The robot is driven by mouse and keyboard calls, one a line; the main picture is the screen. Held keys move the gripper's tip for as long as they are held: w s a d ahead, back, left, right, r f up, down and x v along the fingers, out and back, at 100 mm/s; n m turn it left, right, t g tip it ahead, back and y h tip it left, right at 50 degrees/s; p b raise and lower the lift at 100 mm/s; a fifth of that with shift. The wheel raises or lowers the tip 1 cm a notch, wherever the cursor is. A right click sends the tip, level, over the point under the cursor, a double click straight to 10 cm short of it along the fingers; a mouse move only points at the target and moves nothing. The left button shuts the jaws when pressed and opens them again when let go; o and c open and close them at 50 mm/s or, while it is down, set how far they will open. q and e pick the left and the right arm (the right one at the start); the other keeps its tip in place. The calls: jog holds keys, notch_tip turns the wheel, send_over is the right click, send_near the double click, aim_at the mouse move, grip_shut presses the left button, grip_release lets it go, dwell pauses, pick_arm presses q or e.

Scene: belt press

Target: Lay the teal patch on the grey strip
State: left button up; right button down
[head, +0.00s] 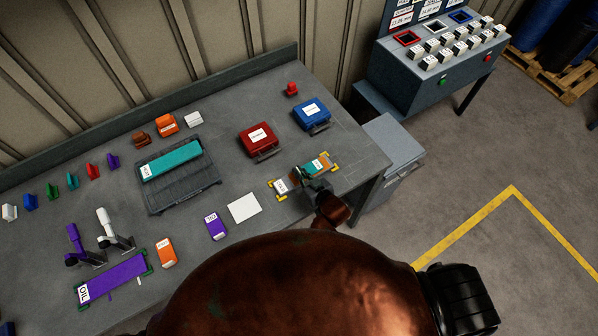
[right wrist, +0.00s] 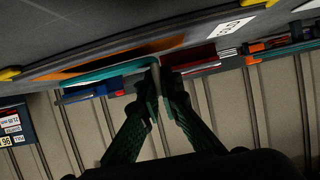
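A strip (head: 283,187) between yellow corner brackets lies near the table's right front and bears a white label; I take it for the grey strip. A small teal patch (head: 315,166) shows at its right part, with an orange area beside it. My right gripper (head: 308,178) is over the strip's middle and covers part of it. In the right wrist view the fingers (right wrist: 156,72) are close together at one end of the teal patch (right wrist: 105,76). They seem shut on it. I cannot tell whether the patch touches the strip. My left gripper is not in view.
A black tray (head: 160,199) holds a long teal piece (head: 172,160). Red (head: 259,138) and blue (head: 311,114) cases stand behind the strip. A white sheet (head: 243,208) lies to its left. A purple strip (head: 112,281) with lever clamps is at far left.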

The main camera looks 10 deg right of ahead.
jog(key=shift+f+b, duration=0.35)
jog(key=shift+f, duration=0.25)
dwell(0.5)
jog(key=c, duration=2.1)
grip_release()
jog(key=v, duration=1.2)
